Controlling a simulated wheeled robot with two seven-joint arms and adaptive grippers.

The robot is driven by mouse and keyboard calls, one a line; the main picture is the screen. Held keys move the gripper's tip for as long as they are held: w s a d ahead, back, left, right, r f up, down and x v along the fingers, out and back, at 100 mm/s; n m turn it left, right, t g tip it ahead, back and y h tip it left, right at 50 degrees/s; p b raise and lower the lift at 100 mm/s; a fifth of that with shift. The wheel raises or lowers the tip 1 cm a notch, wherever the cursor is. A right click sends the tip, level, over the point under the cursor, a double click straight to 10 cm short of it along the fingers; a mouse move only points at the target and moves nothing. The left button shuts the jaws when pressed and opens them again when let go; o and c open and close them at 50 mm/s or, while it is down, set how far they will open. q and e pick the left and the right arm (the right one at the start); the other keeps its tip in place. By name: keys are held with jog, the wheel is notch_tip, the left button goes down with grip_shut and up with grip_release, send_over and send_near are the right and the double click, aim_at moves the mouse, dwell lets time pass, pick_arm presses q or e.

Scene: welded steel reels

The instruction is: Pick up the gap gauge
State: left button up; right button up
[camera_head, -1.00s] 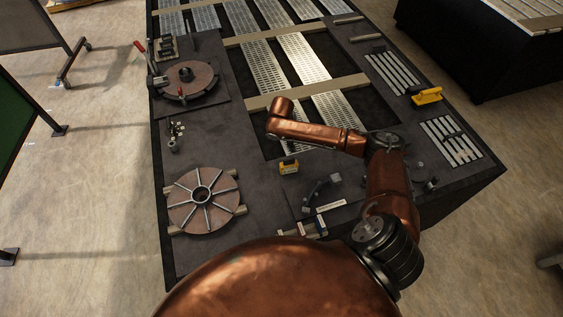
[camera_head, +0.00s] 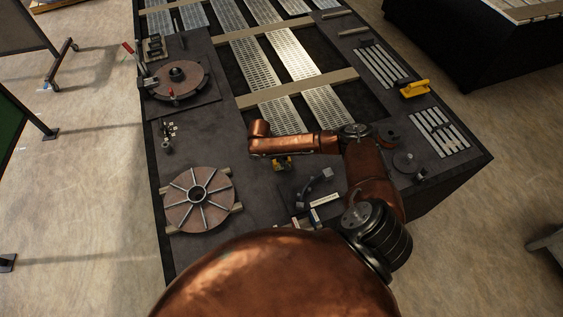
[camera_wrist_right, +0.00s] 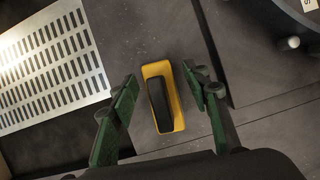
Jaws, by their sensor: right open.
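The gap gauge appears to be the small yellow block with a black bar on top (camera_wrist_right: 163,97). It lies on the dark tabletop, and it also shows partly covered by my right arm in the head view as a yellow block (camera_head: 281,164). My right gripper (camera_wrist_right: 160,76) is open, with green fingers on either side of the yellow block in the wrist view. I see no contact, and the height gap is hard to judge. In the head view, my right arm hides most of the gripper. My left gripper is not in view.
A ribbed round reel plate (camera_head: 199,203) lies on the left of the table. A dark curved piece (camera_head: 318,192) and a pale strip (camera_head: 325,199) lie right of the yellow block. A yellow-handled tool (camera_head: 414,89) sits farther right. A slotted steel plate (camera_wrist_right: 48,62) is close by.

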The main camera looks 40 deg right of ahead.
jog(key=shift+x, duration=0.8)
jog(key=shift+c, duration=0.2)
grip_shut()
